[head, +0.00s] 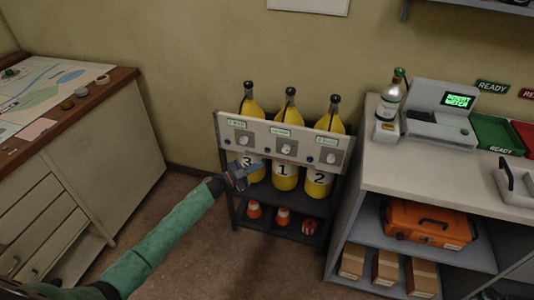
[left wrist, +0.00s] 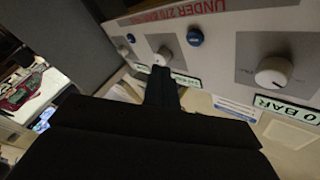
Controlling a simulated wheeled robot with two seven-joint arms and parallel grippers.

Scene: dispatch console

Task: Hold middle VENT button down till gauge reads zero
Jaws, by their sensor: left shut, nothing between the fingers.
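The panel (head: 284,140) runs across a rack of three yellow cylinders numbered 3, 1 and 2, with a white knob and green-lit gauge display in each section. The middle gauge (head: 283,132) is too small to read in the head view. In the left wrist view the panel is upside down. The middle blue button (left wrist: 195,37) sits beside the middle white knob (left wrist: 162,57); another blue button (left wrist: 131,38) lies left. My left gripper (head: 260,168) is shut and empty, below the panel's left half. Its tip appears near the middle knob, clear of the button; contact cannot be told.
The section at the wrist view's right has a display reading 0 BAR (left wrist: 285,110). A counter (head: 430,180) with a bottle and printer-like machine stands close right of the rack. Floor left of the rack is clear.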

